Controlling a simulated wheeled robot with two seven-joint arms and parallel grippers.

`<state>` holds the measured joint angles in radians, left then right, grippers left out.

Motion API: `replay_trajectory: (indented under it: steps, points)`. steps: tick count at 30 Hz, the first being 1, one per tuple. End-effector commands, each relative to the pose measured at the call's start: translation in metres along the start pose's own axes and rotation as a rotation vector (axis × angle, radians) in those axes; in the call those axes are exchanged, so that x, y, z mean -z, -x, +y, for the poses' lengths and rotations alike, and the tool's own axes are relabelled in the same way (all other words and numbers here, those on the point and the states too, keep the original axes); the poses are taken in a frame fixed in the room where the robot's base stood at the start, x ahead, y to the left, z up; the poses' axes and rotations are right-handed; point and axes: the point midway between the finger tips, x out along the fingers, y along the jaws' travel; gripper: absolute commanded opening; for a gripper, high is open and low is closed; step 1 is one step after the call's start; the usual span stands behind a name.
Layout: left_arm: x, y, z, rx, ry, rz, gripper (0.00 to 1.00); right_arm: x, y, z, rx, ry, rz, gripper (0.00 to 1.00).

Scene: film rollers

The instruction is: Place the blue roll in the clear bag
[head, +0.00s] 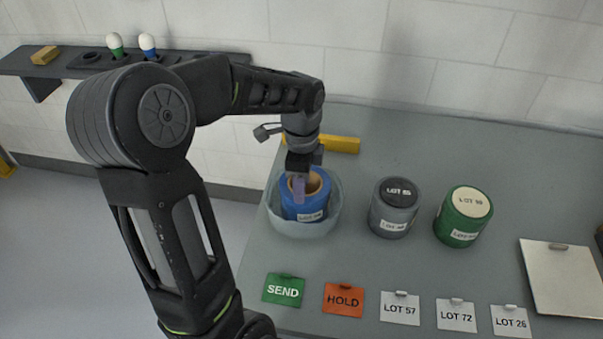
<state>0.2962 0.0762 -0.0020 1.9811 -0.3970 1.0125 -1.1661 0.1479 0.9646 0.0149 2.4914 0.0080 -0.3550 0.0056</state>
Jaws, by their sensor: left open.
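The blue roll (291,206) stands upright inside the clear bag (322,226) at the left of the table. It has a brown core and a white label, whose text is too small to read surely. The bag looks like a pale, see-through round pouch with its rim around the roll. My left gripper (299,186) points down over the top of the roll at its core. Its jaws are open, and I cannot tell whether they touch the roll. The arm hides part of the roll's top. My right gripper is not in view.
A grey roll (387,217) and a green roll (460,221) stand to the right. A yellow bar (342,144) lies behind the bag. SEND (283,290), HOLD (343,299) and several LOT cards line the front. A clipboard (562,280) lies at right. The back right is clear.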

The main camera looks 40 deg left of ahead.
Motion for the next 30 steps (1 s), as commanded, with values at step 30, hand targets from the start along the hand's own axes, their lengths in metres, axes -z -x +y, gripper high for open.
replay_trajectory:
  steps: [30]
  points:
    - [0.000,0.042,0.001,-0.002,0.001,0.000,0.42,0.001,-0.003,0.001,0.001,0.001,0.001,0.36]
